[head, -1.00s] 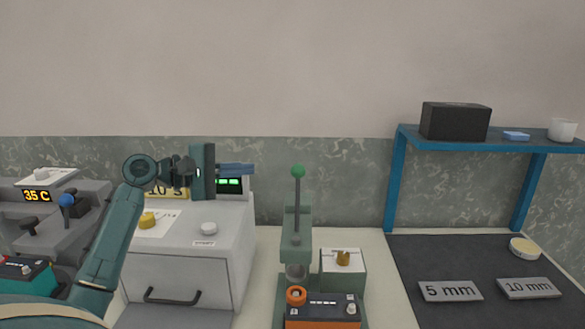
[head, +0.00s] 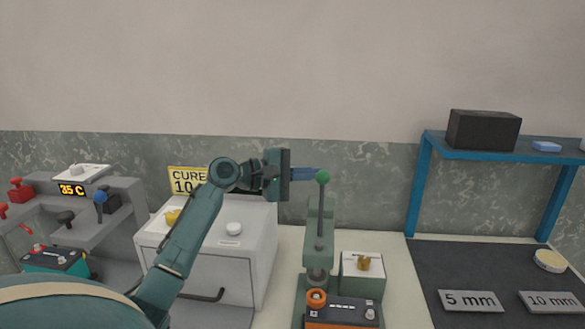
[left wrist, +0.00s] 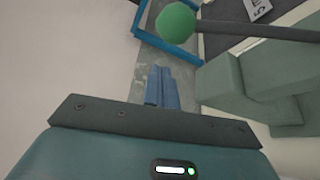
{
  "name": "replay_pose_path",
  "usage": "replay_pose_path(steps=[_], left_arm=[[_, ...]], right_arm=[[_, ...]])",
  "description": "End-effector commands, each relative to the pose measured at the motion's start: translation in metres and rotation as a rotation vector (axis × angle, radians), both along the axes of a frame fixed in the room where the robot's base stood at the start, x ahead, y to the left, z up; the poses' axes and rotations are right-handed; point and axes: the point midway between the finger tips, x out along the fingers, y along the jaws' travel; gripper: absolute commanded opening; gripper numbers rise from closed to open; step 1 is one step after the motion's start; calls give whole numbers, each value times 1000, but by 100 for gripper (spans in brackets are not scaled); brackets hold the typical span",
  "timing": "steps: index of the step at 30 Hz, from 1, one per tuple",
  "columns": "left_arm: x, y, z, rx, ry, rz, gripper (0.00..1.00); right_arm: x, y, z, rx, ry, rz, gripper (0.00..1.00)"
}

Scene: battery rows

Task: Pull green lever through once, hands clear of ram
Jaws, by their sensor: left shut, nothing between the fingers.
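The green ball knob (head: 323,177) tops a dark lever (head: 320,215) that stands nearly upright on a green press (head: 313,250). My right gripper is in neither view.
A dark mat (head: 455,265) and blue shelf (head: 490,156) are at the right.

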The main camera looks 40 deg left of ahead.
Motion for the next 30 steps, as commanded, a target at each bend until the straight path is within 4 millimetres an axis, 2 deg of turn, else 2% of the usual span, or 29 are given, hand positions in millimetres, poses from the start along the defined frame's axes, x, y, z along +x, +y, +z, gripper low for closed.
replay_pose_path(steps=[3, 9, 30], left_arm=[[-12, -9, 5, 3, 2, 0, 0], [-23, -17, 8, 1, 2, 2, 0], [-28, -21, 11, 28, -44, 2, 0]], right_arm=[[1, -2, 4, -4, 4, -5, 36], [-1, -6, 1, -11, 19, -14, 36], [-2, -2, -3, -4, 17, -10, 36]])
